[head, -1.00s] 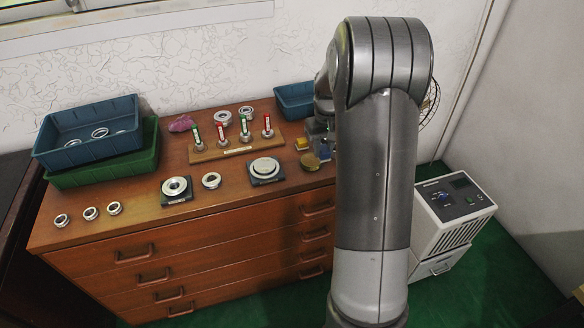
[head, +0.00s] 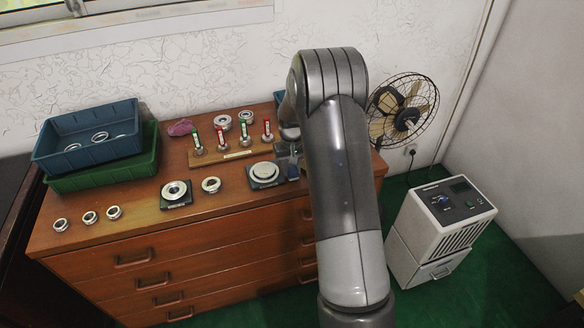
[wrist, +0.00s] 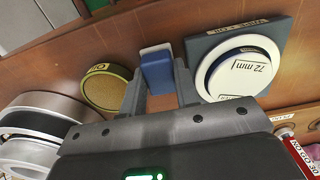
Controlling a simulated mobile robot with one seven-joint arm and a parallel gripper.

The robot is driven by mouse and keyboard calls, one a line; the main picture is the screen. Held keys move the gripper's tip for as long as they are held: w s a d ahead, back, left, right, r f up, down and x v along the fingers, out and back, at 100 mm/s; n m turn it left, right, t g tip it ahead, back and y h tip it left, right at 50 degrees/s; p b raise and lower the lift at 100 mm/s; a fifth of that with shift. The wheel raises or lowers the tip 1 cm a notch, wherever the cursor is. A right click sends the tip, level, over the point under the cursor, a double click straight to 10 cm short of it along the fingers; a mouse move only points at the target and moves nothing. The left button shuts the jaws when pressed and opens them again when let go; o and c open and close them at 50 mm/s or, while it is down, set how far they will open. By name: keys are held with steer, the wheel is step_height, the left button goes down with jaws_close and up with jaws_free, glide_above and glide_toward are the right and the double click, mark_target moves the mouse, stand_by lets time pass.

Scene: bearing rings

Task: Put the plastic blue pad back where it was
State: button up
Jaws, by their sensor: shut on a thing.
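The blue pad (wrist: 158,74), with a white face at its top, is between the two fingers of my gripper (wrist: 158,82) in the wrist view. My gripper is shut on it. I cannot tell whether the pad touches the cabinet top.
Metal rings (wrist: 35,140) stand close to my gripper in the wrist view. A wooden rack (head: 222,158) holds red- and green-tagged gauges. Blue (head: 90,122) and green (head: 100,175) trays are at the left. The wooden cabinet top (head: 130,210) has free room toward its front.

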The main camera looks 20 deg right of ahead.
steer(key=shift+f, duration=0.1)
steer(key=o, duration=0.7)
steer(key=shift+c, duration=0.2)
